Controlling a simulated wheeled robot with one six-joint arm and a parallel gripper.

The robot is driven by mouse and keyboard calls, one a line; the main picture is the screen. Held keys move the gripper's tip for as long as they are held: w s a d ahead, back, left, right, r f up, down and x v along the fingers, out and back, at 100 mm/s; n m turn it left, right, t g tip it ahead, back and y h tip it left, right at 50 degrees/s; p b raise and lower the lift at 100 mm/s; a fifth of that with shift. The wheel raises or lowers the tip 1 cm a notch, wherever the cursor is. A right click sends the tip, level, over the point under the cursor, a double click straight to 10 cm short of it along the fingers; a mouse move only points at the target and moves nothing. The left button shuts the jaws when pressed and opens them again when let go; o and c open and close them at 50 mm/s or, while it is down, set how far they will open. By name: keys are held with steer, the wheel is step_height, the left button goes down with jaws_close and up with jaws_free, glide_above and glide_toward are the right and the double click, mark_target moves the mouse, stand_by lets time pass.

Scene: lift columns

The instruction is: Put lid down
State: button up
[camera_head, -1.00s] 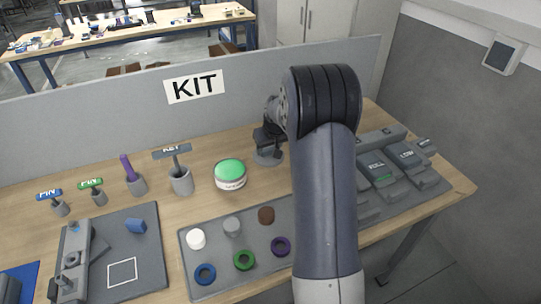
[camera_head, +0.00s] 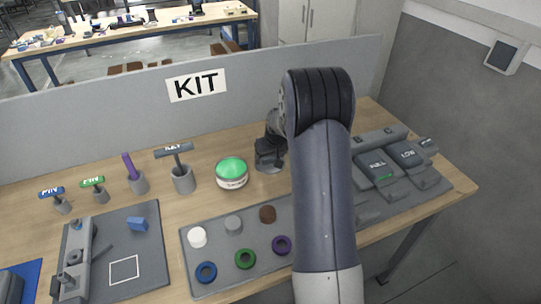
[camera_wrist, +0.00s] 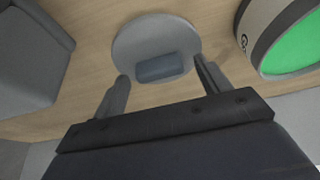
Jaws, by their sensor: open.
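The lid (camera_wrist: 150,38) is a flat grey disc with a blue-grey block handle (camera_wrist: 160,68) on top. It lies on the wooden table in the wrist view. My gripper (camera_wrist: 162,74) is open, with one finger on each side of the handle and gaps showing between. In the head view my gripper (camera_head: 269,150) is low over the table at the back, right of the round container with a green top (camera_head: 232,170). There it hides most of the lid. Whether the fingertips touch the lid is unclear.
The green-topped container stands close to the lid, also in the wrist view (camera_wrist: 290,45). A grey tray (camera_head: 200,287) with several rings and caps lies in front. Grey boxes (camera_head: 378,172) stand right. The KIT panel (camera_head: 120,112) bounds the back.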

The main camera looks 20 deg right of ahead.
mark_target(270, 158)
steer(key=shift+r, duration=0.1)
steer(key=shift+r, duration=0.2)
steer(key=b+v, duration=0.1)
steer(key=v, duration=1)
steer(key=shift+s+r, duration=0.3)
steer(key=p+x, duration=0.1)
steer(key=x, duration=1.1)
steer(key=shift+w+f, duration=0.15)
steer(key=shift+f, duration=0.1)
step_height(270, 158, up, 2)
steer(key=shift+r, duration=0.75)
steer(key=shift+f, duration=0.1)
